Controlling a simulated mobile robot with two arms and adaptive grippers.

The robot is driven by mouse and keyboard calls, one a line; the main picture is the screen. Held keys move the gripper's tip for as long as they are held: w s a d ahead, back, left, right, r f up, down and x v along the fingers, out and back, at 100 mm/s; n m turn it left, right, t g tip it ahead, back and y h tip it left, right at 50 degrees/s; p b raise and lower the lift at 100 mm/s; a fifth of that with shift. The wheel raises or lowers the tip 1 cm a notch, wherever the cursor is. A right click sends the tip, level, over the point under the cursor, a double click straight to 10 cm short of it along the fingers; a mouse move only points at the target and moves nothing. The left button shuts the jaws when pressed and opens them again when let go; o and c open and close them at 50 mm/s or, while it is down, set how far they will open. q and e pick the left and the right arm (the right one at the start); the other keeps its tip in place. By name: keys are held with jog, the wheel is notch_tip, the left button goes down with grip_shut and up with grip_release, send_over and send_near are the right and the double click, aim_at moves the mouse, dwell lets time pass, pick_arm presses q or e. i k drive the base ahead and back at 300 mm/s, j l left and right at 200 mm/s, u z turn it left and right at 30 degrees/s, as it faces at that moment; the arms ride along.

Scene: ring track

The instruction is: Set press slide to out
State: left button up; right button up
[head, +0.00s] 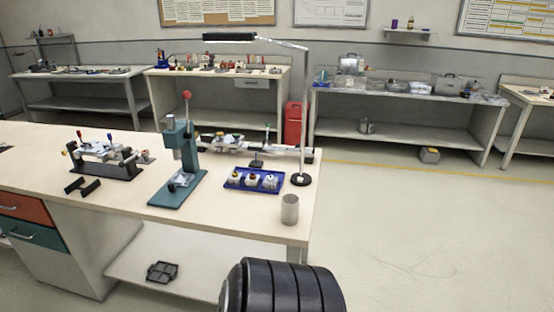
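The teal bench press (168,137) stands upright on the near workbench, left of the picture's middle. A lever with a red ball knob rises at its top. A pale, metallic-looking piece, perhaps the press slide (181,180), sits low over the teal base plate in front of the column. It is too small for me to tell its exact position along the base. Neither of my grippers shows in the head view.
The near workbench (120,205) also holds a clamp-like fixture (104,160) at left, a blue tray (232,184) with small parts, a grey cup (290,209) and a tall lamp (307,110). Open floor (420,230) lies to the right. Other benches line the wall.

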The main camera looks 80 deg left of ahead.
aim_at(182, 179)
jog(key=u, duration=2.95)
